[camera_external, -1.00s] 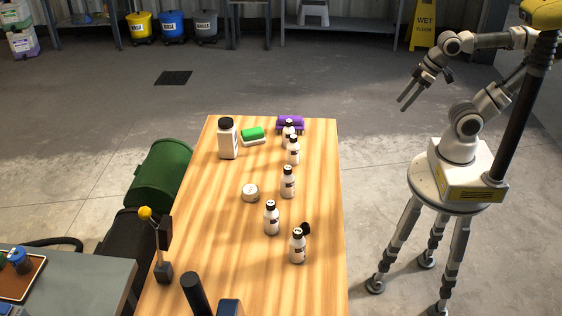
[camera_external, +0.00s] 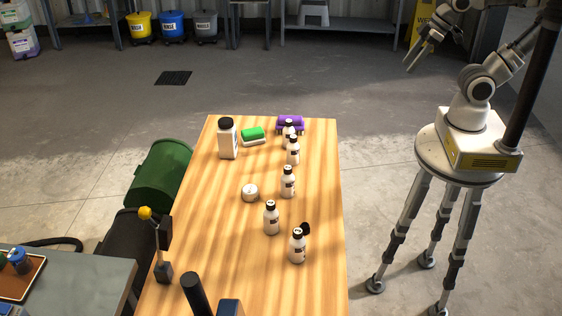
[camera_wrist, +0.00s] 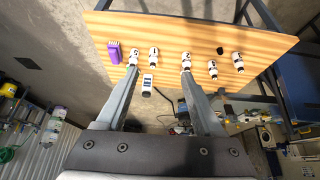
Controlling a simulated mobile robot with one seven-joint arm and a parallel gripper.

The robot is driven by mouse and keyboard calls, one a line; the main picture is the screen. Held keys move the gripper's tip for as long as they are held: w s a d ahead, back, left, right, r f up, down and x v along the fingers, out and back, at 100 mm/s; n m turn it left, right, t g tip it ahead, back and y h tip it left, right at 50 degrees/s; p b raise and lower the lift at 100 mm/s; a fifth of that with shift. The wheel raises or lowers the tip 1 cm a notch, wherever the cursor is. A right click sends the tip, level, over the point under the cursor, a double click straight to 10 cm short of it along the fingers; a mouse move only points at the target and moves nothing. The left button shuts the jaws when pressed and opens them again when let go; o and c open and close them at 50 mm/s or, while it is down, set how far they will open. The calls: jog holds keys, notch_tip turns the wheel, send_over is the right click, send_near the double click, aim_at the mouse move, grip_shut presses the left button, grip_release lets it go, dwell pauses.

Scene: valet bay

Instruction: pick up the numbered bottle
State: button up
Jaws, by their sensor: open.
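Several small white bottles with black caps stand along the right side of the wooden table (camera_external: 245,280). They are a near bottle (camera_external: 297,247), one left of it (camera_external: 271,218), a middle one (camera_external: 287,183), and two at the far end, (camera_external: 293,152) and (camera_external: 289,136). My gripper (camera_external: 411,62) is open and empty, high and right of the table, apart from every bottle. In the wrist view the bottles, such as one (camera_wrist: 212,70), lie beyond my open fingers (camera_wrist: 159,68).
A larger white bottle (camera_external: 228,140), a green sponge (camera_external: 253,134), a purple item (camera_external: 291,122) and a round white tin (camera_external: 250,192) stand on the table. Floor between table and my base is clear.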

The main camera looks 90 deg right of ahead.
jog(key=shift+w, duration=0.1)
jog(key=w+d+f+n+t+h+b, duration=0.1)
jog(key=w+d+f+b, duration=0.1)
jog(key=w+f+b, duration=0.3)
jog(key=w+d+f+t+b, duration=0.1)
jog(key=w+d+f+t, duration=0.1)
jog(key=w, duration=0.6)
jog(key=n+t+y+b, duration=0.6)
jog(key=y+b, duration=0.6)
jog(key=b, duration=0.2)
send_near(285, 170)
jog(key=b+x, duration=0.3)
jog(key=x, duration=0.7)
jog(key=shift+w+f+b, duration=0.1)
jog(key=shift+w+b, duration=0.25)
jog(key=shift+w+a, duration=0.35)
jog(key=shift+w, duration=0.15)
grip_shut()
